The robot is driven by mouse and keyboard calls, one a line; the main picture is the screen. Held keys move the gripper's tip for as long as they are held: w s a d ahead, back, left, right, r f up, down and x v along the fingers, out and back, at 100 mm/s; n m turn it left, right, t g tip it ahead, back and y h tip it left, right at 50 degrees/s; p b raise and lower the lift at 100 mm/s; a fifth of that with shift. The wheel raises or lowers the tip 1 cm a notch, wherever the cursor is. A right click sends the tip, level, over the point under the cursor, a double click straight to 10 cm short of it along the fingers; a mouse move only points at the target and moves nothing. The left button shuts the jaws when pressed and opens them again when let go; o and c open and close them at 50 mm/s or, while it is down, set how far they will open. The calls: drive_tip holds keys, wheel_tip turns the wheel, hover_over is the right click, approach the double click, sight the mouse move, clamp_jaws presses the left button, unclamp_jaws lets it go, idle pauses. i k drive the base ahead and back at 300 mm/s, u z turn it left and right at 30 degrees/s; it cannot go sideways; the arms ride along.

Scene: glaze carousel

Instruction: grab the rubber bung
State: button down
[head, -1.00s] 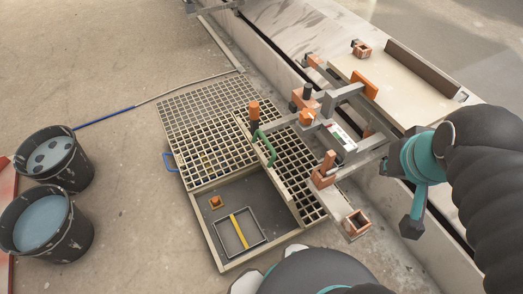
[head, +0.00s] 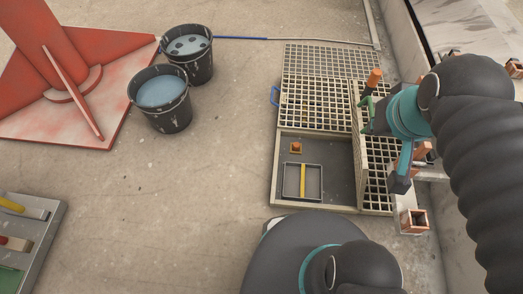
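A small orange-brown piece (head: 296,148) sits in the open dark pit, near its upper left; it looks like the rubber bung, though it is too small to be sure. A black frame (head: 287,182) with a yellow bar lies just below it on the pit floor. My gripper (head: 398,183) seems to be the dark end below my teal wrist, over the right side of the grating. It is well to the right of the orange-brown piece and apart from it. Its fingers cannot be made out.
An orange-topped post (head: 374,77) stands by the grating. Two buckets (head: 160,92) and a red stand (head: 70,112) are at left. The floor between is clear.

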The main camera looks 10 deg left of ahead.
sight(296, 146)
drive_tip(key=u, duration=0.2)
drive_tip(key=k, duration=1.1)
drive_tip(key=u, duration=1.15)
drive_tip(key=i, duration=0.8)
drive_tip(key=u, duration=0.45)
drive_tip(key=i, duration=0.8)
drive_tip(key=z, duration=0.9)
drive_tip(key=i, duration=0.7)
drive_tip(key=z, duration=0.65)
